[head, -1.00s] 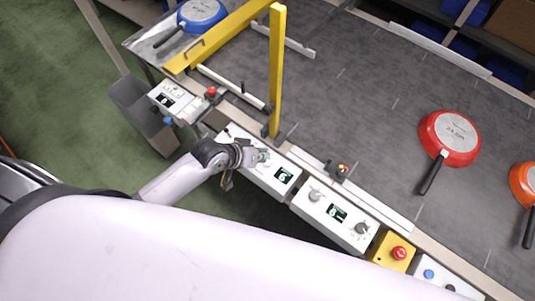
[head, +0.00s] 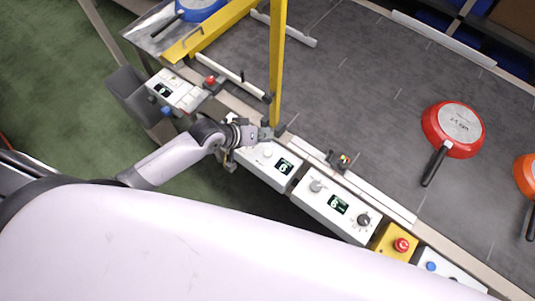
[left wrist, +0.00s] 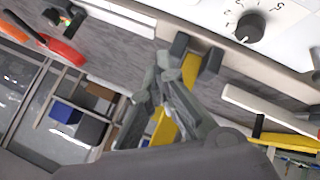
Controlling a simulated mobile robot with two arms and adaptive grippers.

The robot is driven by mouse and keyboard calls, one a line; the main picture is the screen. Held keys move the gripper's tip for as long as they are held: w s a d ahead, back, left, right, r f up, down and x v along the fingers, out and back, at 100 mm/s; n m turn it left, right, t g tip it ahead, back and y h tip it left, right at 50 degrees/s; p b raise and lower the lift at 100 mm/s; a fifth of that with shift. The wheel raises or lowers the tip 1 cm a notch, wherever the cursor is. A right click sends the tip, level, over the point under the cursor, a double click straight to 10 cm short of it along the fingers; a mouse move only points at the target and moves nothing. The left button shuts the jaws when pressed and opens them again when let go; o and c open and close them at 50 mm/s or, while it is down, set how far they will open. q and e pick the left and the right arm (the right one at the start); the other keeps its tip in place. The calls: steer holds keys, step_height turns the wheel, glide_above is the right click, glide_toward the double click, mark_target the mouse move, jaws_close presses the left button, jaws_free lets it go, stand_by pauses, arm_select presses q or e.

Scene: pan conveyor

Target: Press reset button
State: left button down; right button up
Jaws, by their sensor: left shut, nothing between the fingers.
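No button in view has a readable reset label. A blue button (head: 431,266) sits on the white box at the lower right, and another blue button (head: 166,111) is by the left control box. A red button (head: 401,244) is on a yellow box, and a small red button (head: 210,80) is at the upper left. My left gripper (head: 268,132) is shut and empty at the conveyor edge, near the foot of the yellow post. Its closed fingers also show in the left wrist view (left wrist: 160,82). My right gripper is out of view.
White control panels (head: 335,205) with knobs and displays line the conveyor's near edge. A yellow frame (head: 278,60) rises beside my gripper. The conveyor (head: 360,90) is otherwise mostly clear.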

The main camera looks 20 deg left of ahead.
arm_select(q)
steer(key=b, duration=0.4)
glide_above(266, 151)
step_height(266, 151, down, 4)
steer(key=shift+a+f, duration=0.1)
steer(key=shift+f, duration=0.05)
steer(key=shift+f+b, duration=0.35)
steer(key=shift+f, duration=0.65)
steer(key=shift+f, duration=0.1)
steer(key=shift+f, duration=0.25)
stand_by(0.4)
